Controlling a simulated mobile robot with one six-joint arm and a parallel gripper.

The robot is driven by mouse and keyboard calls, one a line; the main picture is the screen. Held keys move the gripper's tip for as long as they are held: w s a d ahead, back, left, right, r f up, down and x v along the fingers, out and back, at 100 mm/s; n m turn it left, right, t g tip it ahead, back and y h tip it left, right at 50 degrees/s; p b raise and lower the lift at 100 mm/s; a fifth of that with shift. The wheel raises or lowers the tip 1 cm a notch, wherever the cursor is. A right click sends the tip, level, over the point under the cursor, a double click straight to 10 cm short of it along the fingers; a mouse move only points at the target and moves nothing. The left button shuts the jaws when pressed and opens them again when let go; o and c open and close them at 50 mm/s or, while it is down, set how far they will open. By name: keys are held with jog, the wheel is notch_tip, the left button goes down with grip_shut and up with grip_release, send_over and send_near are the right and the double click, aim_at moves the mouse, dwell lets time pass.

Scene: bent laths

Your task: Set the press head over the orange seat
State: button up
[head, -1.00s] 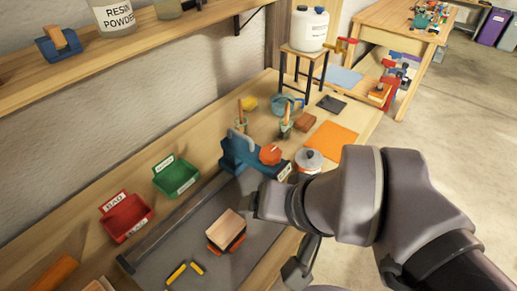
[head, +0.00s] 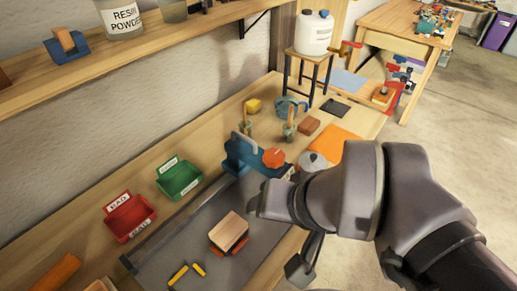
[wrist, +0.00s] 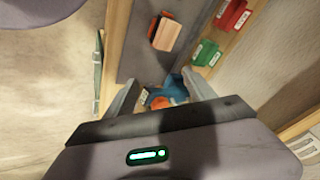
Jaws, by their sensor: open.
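A blue bench press (head: 243,157) with a round orange-red part (head: 273,158) on its right stands at the back of the grey mat. I cannot tell for sure which part is the press head or the seat. A wooden block with an orange and dark underside (head: 229,230) sits on the mat in front of it. In the wrist view, my gripper (wrist: 162,92) is open and empty, its fingers apart, with the blue press (wrist: 172,88) and orange part (wrist: 160,103) beyond them. The block (wrist: 166,34) shows farther up.
Red (head: 128,216) and green (head: 179,179) bins stand left of the mat. A grey-lidded pot (head: 312,161), an orange sheet (head: 334,143) and brush cups lie behind the press. Yellow-black pieces (head: 186,274) lie on the front mat. A shelf (head: 150,45) overhangs at upper left.

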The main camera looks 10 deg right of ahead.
jog(key=w+r+n+p, duration=0.1)
jog(key=w+r+p, duration=0.1)
jog(key=r, duration=0.1)
jog(key=w+r+n+g+p, duration=0.1)
jog(key=w+r+p, duration=0.1)
jog(key=w+r, duration=0.1)
jog(key=w+r+n+h+p, duration=0.1)
jog(key=w+r+p, duration=0.1)
jog(key=w+r, duration=0.1)
jog(key=shift+r+n+g+p, duration=0.2)
jog(key=shift+n+g+p, duration=0.1)
jog(key=shift+g+p, duration=0.1)
jog(key=c, duration=0.5)
jog(key=n+g+h+p, duration=0.3)
jog(key=n+p, duration=0.5)
jog(key=p, duration=0.2)
send_over(244, 136)
jog(key=s+a, duration=0.2)
jog(key=a, duration=0.1)
jog(key=shift+c, duration=0.2)
jog(key=d+f+b, duration=0.1)
jog(key=f, duration=0.4)
jog(key=w+f+b, duration=0.1)
jog(key=f+b, duration=0.1)
jog(key=f, duration=0.4)
jog(key=d+f+b, duration=0.1)
jog(key=f, duration=0.5)
jog(key=shift+w+d, duration=0.35)
grip_shut()
